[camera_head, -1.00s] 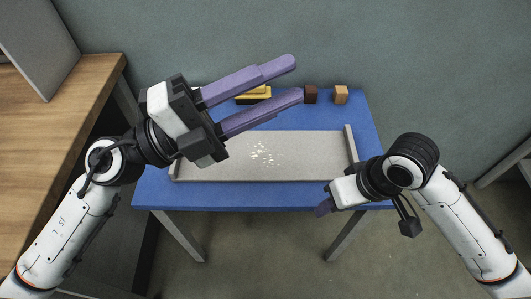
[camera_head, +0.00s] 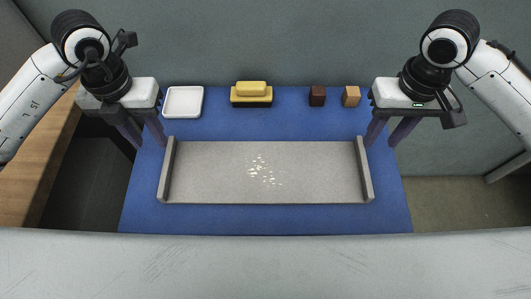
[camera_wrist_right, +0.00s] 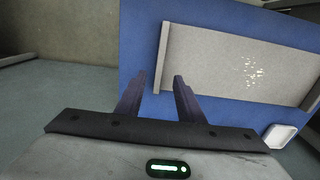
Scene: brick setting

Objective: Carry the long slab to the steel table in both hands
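The long slab (camera_head: 215,175) is a grey, flat piece with raised ends and pale specks in its middle. It lies level on the blue table (camera_head: 270,219); one end shows in the right wrist view (camera_wrist_right: 210,60). My left gripper (camera_head: 151,146) is open and empty near the slab's left end. My right gripper (camera_head: 381,146) is open and empty near the right end; in the right wrist view its fingers (camera_wrist_right: 158,75) stand apart, pointing toward the slab's end. A pale grey scratched surface (camera_head: 265,265) spans the bottom of the head view; I cannot tell whether it is the steel table.
Behind the slab stand a white tray (camera_head: 183,101), a yellow block on a dark base (camera_head: 251,94), a dark brown block (camera_head: 317,96) and a tan block (camera_head: 351,96). A wooden table (camera_head: 40,160) is at the left. Floor shows at the right.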

